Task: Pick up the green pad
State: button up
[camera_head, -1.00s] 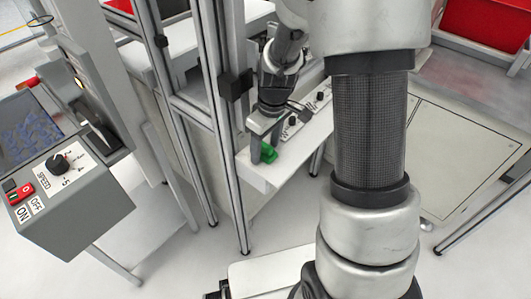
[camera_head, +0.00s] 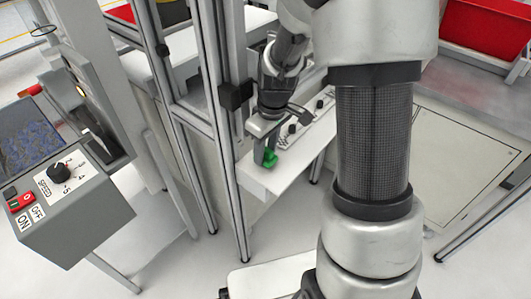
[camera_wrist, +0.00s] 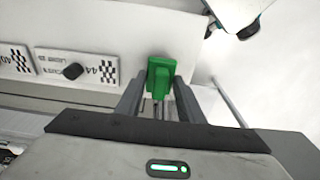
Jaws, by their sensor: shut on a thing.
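The green pad (camera_wrist: 160,80) is a small green block between my gripper's two grey fingers in the wrist view. It also shows in the head view (camera_head: 270,159), low beside the fingers at the white shelf (camera_head: 262,182). My gripper (camera_wrist: 158,100) is shut on the pad; in the head view my gripper (camera_head: 264,157) points down over the shelf. The fingers partly hide the pad's lower part in the wrist view. Whether the pad still touches the shelf I cannot tell.
Labelled plates with black knobs (camera_wrist: 72,71) line the shelf beside the pad. A metal frame post (camera_head: 222,130) stands close left of my gripper. A grey control box (camera_head: 62,205) with a speed dial is at the left. A red bin (camera_head: 485,28) is at the upper right.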

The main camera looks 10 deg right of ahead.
jog(key=shift+s+d+r, duration=0.2)
jog(key=shift+r, duration=0.3)
jog(key=shift+s+d+r, duration=0.15)
jog(key=shift+s+r, duration=0.05)
jog(key=shift+r, duration=0.25)
jog(key=s+d, duration=1)
jog(key=s, duration=0.3)
jog(key=shift+s, duration=0.4)
